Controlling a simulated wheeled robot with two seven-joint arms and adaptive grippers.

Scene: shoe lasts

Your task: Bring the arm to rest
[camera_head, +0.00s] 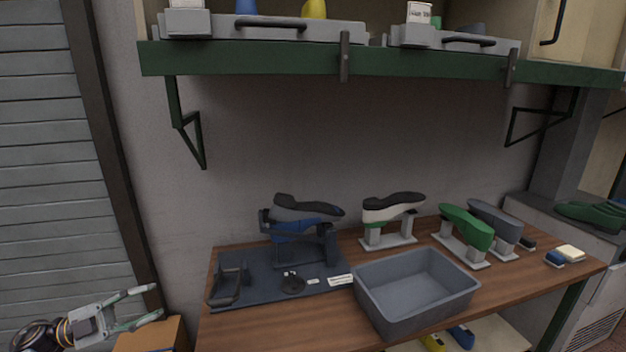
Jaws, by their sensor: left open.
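My left gripper (146,305) shows at the lower left of the head view, left of the workbench and apart from it. Its two fingers are spread and nothing is between them. It is in front of a brown box at the bottom edge. My right gripper is not in view. On the bench, a grey and blue shoe last (305,211) sits in a dark holder on a dark mat (240,297). A white last with a dark sole (392,207), a green last (466,226) and a grey last (495,219) rest on grey stands.
An empty grey bin (416,290) stands at the bench's front. The wooden bench (262,329) has small blocks (569,253) at its right end. A green-edged shelf (280,58) hangs above. A brown box (155,335) is below the left gripper. Green lasts (590,215) lie at the far right.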

